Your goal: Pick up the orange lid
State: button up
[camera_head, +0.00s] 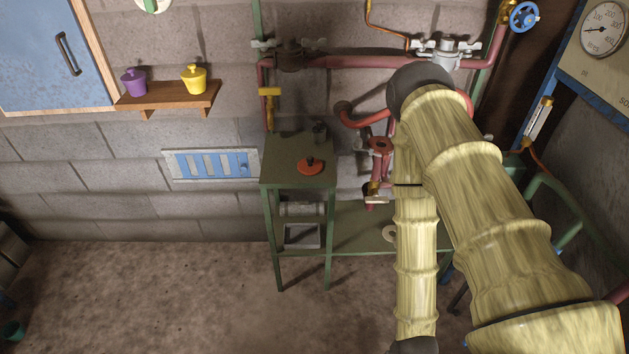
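The orange lid (309,168) is a small round disc with a dark knob on top. It lies on the top of a green metal stand (283,150), right of the middle of that surface. Nothing touches it from above. My arm, in a pale yellow sleeve, bends at the upper right and runs down to the bottom edge, right of the stand. My gripper is not in view; the arm leaves the picture at the bottom.
A lower green bench (350,238) adjoins on the right, with red pipes (350,115) behind. A wooden shelf (168,96) holds a purple pot (133,82) and a yellow pot (194,79). Floor at left front is clear.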

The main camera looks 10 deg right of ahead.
aim_at(309, 166)
jog(key=z, duration=0.15)
jog(key=i, duration=1.65)
jog(key=z, duration=0.9)
